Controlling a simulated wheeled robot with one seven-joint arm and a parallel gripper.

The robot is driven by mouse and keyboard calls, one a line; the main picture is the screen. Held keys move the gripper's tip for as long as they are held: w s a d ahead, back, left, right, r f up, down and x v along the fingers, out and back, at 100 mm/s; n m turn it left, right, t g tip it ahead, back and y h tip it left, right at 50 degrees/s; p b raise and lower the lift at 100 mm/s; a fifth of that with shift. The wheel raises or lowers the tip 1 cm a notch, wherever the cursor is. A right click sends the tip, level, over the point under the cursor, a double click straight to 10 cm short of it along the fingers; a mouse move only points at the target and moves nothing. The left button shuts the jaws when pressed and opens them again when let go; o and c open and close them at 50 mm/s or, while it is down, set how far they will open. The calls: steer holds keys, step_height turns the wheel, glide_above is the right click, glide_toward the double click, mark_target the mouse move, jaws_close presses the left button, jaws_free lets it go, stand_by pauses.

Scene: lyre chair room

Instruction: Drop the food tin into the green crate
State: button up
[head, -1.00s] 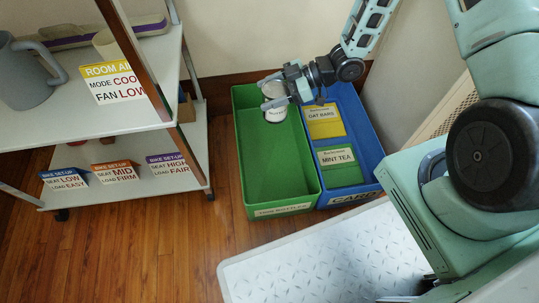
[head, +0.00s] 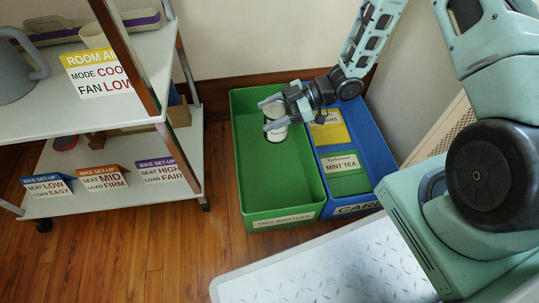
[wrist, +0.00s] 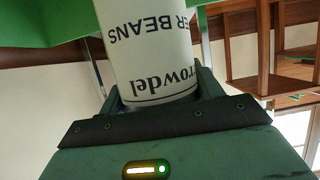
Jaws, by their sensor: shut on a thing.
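The food tin (head: 276,132) is a white can; in the wrist view its label (wrist: 150,50) reads "BEANS" upside down. My gripper (head: 274,112) is shut on it and holds it over the far part of the green crate (head: 270,185). The tin looks upright in the head view, with part of its side covered by the fingers. The green crate stands on the floor and its visible inside is empty. How high the tin is above the crate's floor I cannot tell.
A blue crate (head: 385,165) with a yellow box (head: 331,130) and a green mint tea box (head: 344,172) stands against the green crate's right side. A white shelf cart (head: 110,200) with sign cards is on the left. Wooden floor lies between.

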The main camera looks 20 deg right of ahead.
steer(key=o, duration=1.1)
steer(key=shift+p+v, duration=4.25)
steer(key=shift+v, duration=4.5)
steer(key=shift+r, duration=0.1)
